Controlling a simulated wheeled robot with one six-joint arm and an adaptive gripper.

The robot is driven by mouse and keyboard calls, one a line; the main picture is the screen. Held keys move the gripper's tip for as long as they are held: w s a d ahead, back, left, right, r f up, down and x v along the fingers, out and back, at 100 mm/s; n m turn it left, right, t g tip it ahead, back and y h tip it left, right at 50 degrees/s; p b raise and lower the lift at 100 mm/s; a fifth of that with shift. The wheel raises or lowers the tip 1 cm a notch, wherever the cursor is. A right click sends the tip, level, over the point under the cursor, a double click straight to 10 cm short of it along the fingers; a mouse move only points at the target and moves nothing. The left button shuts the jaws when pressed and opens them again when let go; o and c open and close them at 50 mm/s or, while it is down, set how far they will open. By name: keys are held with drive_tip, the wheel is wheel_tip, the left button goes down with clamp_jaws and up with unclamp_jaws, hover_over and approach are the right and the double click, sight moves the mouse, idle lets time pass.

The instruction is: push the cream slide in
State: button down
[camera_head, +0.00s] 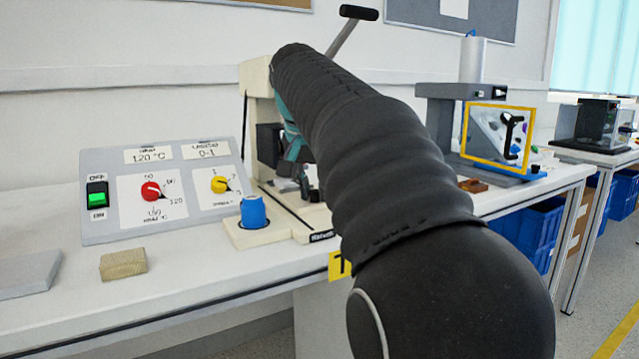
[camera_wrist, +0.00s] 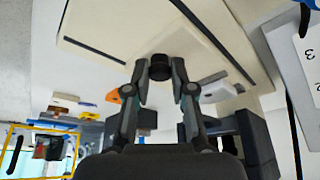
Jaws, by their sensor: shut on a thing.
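The cream slide (camera_wrist: 145,28) appears to be the pale plate between two dark grooves in the wrist view; its exact edges are hard to tell. A black round knob (camera_wrist: 160,67) stands over it. My gripper (camera_wrist: 160,72) is shut on this knob, with one fingertip on each side. In the head view, the cream press (camera_head: 257,78) stands behind my arm, with its cream base (camera_head: 285,228) reaching toward the table's front. My gripper (camera_head: 303,180) is low at the press there, and my arm hides most of the slide and knob.
A control panel (camera_head: 160,190) with red and yellow knobs and a green-lit switch stands left of the press. A blue knob (camera_head: 253,212) sits beside the base. A wooden block (camera_head: 123,264) lies at front left. A yellow-framed machine (camera_head: 497,140) stands at right.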

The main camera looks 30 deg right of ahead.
drive_tip(key=shift+w+p, duration=0.3)
drive_tip(key=shift+w, duration=0.7)
drive_tip(key=c, duration=1)
unclamp_jaws()
drive_tip(key=shift+w, duration=0.1)
drive_tip(key=v, duration=1.2)
